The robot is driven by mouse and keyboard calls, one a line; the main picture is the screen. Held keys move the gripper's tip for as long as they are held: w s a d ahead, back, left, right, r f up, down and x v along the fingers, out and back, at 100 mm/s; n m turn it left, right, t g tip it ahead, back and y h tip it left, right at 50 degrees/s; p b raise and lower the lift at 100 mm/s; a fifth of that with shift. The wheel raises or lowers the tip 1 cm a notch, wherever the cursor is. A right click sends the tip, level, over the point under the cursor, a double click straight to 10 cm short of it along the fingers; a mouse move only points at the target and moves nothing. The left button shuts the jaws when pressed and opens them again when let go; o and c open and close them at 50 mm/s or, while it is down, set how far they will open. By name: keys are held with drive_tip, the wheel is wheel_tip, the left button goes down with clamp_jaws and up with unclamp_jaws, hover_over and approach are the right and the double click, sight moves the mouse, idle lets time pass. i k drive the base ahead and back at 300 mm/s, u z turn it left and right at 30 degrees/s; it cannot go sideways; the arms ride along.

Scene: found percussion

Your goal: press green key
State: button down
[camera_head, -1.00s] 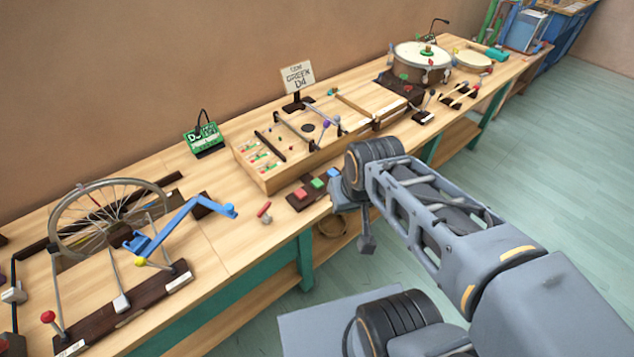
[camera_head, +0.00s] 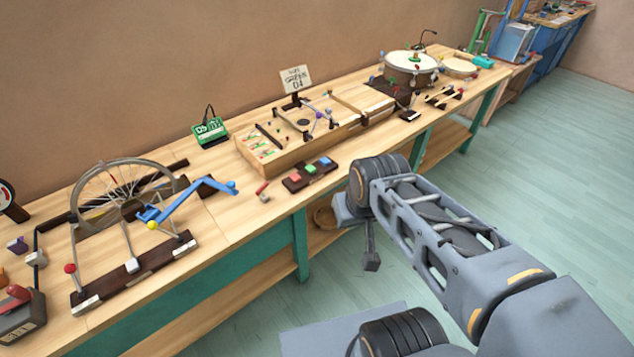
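The green key (camera_head: 310,169) is the middle one of three square keys on a dark block at the bench's front edge. The red key (camera_head: 295,178) is to its left and the blue key (camera_head: 325,161) to its right. All three are uncovered. The end of my arm with my gripper (camera_head: 371,262) is in front of the bench, to the right of and below the key block in the picture, apart from the keys. Its fingers are too unclear to tell open from shut.
A shallow wooden box (camera_head: 265,160) with rods stands behind the keys. A small red-topped lever (camera_head: 263,190) is just left of them. A spoked wheel (camera_head: 125,195) with a blue crank (camera_head: 190,197) is farther left. Drums (camera_head: 410,66) stand at the far right.

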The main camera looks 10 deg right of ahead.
sight(310, 169)
drive_tip(key=z, duration=0.65)
drive_tip(key=i, duration=0.6)
drive_tip(key=u, duration=1.75)
